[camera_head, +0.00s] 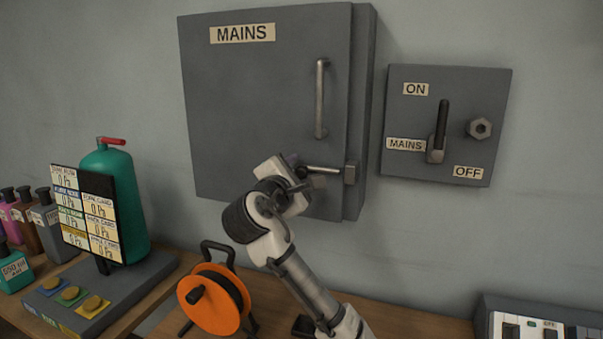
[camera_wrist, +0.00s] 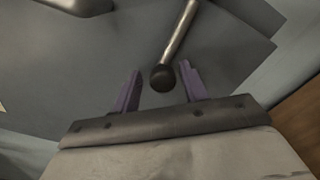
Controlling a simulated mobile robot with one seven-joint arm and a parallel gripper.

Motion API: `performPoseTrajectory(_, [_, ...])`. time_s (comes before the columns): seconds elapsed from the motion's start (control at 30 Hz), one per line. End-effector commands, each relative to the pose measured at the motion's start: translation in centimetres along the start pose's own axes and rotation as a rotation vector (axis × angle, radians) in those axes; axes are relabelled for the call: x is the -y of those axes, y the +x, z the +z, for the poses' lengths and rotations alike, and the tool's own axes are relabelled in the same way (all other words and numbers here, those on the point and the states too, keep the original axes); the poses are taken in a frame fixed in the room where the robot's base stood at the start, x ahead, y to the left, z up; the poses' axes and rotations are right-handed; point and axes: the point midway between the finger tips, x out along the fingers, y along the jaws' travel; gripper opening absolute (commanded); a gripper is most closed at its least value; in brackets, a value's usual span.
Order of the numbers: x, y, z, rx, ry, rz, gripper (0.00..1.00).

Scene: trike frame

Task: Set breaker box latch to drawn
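The grey breaker box (camera_head: 235,105) labelled MAINS hangs on the wall with its door closed. Its latch (camera_head: 325,170) is a metal rod lying nearly level at the door's lower right, running to a small block (camera_head: 349,174) at the box edge. My gripper (camera_head: 299,175) is at the rod's left end; my wrist hides part of that end. In the wrist view the latch rod (camera_wrist: 180,35) ends in a dark round knob (camera_wrist: 163,78). My gripper (camera_wrist: 160,68) is open, with purple fingers on either side of the knob and a visible gap to each.
A vertical door handle (camera_head: 320,98) is above the latch. A switch panel (camera_head: 448,125) with a black-gripped lever (camera_head: 439,132) is to the right. Below, the wooden bench (camera_head: 405,322) carries an orange cable reel (camera_head: 212,300), a green cylinder (camera_head: 118,200) and a button console (camera_head: 105,290).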

Motion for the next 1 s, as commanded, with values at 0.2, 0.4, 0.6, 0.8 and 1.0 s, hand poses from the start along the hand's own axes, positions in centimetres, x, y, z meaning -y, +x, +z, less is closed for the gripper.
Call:
performPoseTrajectory(0.2, [0.1, 0.0, 0.1, 0.001, 0.003, -0.002, 0.46])
performPoseTrajectory(0.4, [0.2, -1.0, 0.0, 0.001, 0.004, 0.0, 0.46])
performPoseTrajectory(0.6, [0.2, -4.9, -0.1, 0.001, 0.005, 0.004, 0.46])
performPoseTrajectory(0.8, [0.1, -9.6, -0.1, 0.001, 0.004, 0.004, 0.46])
performPoseTrajectory(1.0, [0.0, -12.7, 0.0, 0.001, 0.003, 0.003, 0.46])
